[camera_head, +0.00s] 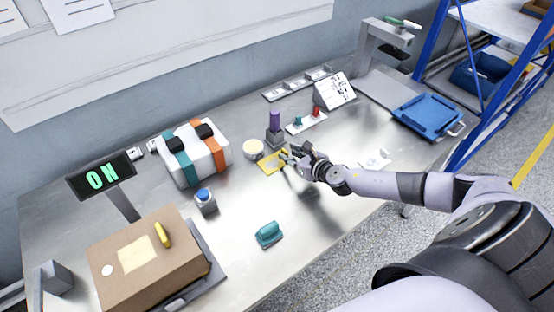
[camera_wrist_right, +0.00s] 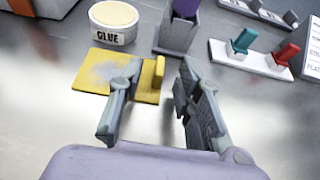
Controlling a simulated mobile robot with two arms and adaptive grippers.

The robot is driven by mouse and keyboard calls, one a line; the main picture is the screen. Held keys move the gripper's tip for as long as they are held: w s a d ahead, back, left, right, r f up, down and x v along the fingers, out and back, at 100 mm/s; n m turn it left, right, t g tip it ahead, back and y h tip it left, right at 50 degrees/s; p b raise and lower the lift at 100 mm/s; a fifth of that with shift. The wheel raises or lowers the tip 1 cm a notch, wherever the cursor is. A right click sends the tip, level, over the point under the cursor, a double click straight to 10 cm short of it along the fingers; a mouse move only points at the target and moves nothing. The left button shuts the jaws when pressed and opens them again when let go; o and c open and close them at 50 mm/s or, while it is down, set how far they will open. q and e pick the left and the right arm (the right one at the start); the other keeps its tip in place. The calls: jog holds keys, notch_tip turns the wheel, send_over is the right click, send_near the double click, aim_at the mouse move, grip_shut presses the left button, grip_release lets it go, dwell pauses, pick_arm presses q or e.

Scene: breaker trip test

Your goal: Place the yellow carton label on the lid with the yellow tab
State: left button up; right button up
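The yellow carton label (camera_head: 270,165) lies flat on the metal bench. In the right wrist view it is a yellow square (camera_wrist_right: 90,82) with a greyish smear on top and an upright yellow grip (camera_wrist_right: 160,73) at its right edge. My right gripper (camera_head: 286,156) is at the label's right side. In the wrist view its fingers (camera_wrist_right: 160,90) are apart, with the grip between them in the picture; contact is not visible. The brown carton (camera_head: 150,277) at front left has a lid with a yellow tab (camera_head: 163,233), a pale square patch and a white disc. My left gripper is out of view.
A glue pot (camera_wrist_right: 113,22) and a grey holder with a purple item (camera_head: 275,130) stand just behind the label.

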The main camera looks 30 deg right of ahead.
jog(key=shift+x, duration=1)
grip_shut()
